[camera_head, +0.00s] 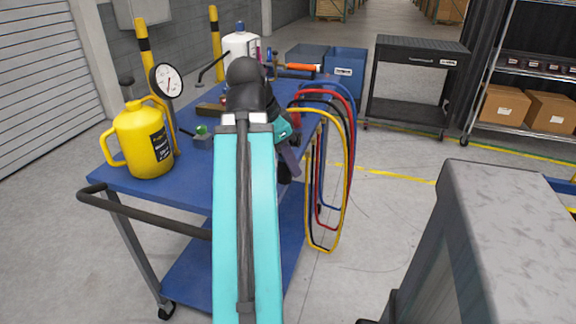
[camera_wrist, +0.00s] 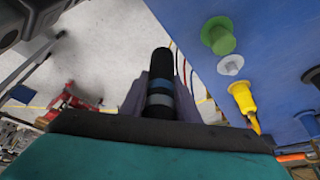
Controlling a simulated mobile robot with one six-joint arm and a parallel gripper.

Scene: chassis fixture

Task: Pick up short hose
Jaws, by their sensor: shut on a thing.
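The short hose (camera_wrist: 160,70) is a black cylinder with blue and grey bands, seen in the wrist view. My gripper (camera_wrist: 160,100) is shut on it, with one greyish-purple finger on each side. The hose points away from the gripper, with its far end free. Its near end is hidden behind the gripper body. In the head view my gripper (camera_head: 289,156) is beside the right edge of the blue cart, partly hidden by my arm. The hose cannot be made out there.
The blue cart (camera_head: 130,186) carries a yellow jug (camera_head: 147,142), a gauge (camera_head: 168,80) and a white bottle (camera_head: 240,46). Looped coloured hoses (camera_head: 347,165) hang at its right side. A black cart (camera_head: 415,82) stands behind. The floor to the right is partly clear.

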